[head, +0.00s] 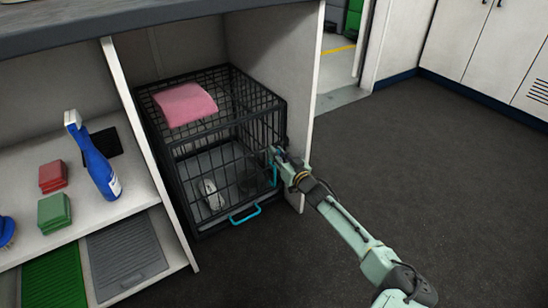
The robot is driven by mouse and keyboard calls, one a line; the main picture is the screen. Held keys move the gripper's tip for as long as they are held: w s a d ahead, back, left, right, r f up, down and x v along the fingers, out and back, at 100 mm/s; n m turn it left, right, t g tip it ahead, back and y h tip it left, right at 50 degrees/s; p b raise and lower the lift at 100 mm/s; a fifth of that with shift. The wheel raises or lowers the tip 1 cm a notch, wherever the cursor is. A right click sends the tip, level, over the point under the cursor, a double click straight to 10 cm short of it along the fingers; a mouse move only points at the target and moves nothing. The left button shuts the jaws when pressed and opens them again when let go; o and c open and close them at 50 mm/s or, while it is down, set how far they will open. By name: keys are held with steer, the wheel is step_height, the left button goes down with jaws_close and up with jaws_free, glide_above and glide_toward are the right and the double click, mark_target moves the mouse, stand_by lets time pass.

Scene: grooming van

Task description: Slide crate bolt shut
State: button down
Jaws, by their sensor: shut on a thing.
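The black wire crate (196,228) stands in the open bay under the counter, with its door side facing the room. A cyan part (274,175), which looks like the bolt, runs upright at the right edge of the crate's front. My gripper (276,156) is at this right front edge, shut at the upper end of the cyan part. Its fingertips are small and partly hidden, so the exact grip and the bolt's position in its catch cannot be made out. A second cyan bar (245,214), like a handle, sticks out low at the front.
A pink folded cloth (185,103) lies on the crate, and a pale object (211,195) is inside. Shelves at left hold a blue spray bottle (98,165), a red block (53,176) and a green block (54,212). A white panel (313,100) stands right of the crate. The dark floor (430,160) is clear.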

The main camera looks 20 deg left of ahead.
steer(key=c, duration=1.4)
jaws_free()
steer(key=shift+w+d, duration=0.2)
steer(key=v, duration=1.2)
